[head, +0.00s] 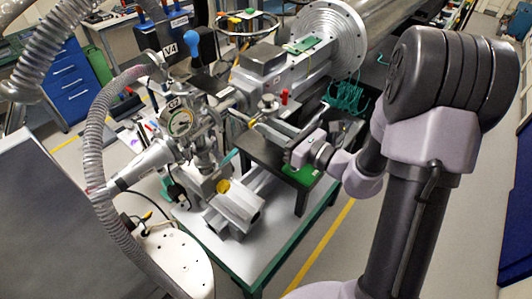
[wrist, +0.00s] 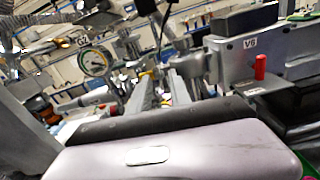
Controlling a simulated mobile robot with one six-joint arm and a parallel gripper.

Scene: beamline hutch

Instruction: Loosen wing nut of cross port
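The metal cross port (head: 203,145) stands left of centre in the head view, beside the round gauge marked G2 (head: 180,122). The gauge also shows in the wrist view (wrist: 95,62). Small clamps and fittings crowd the port, and I cannot make out the wing nut for certain. My gripper (head: 256,122) reaches in from the right, its fingers pointing left towards the port. In the wrist view the two long grey fingers (wrist: 160,88) are apart, with a gap between them and nothing visibly held. Whether the fingertips touch anything is unclear.
A box marked V6 (wrist: 268,45) with a red lever (wrist: 260,67) stands close to the right of my fingers. A blue-knobbed valve marked V4 (head: 192,42), a ribbed hose (head: 92,150) and a large flange (head: 328,35) surround the port.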

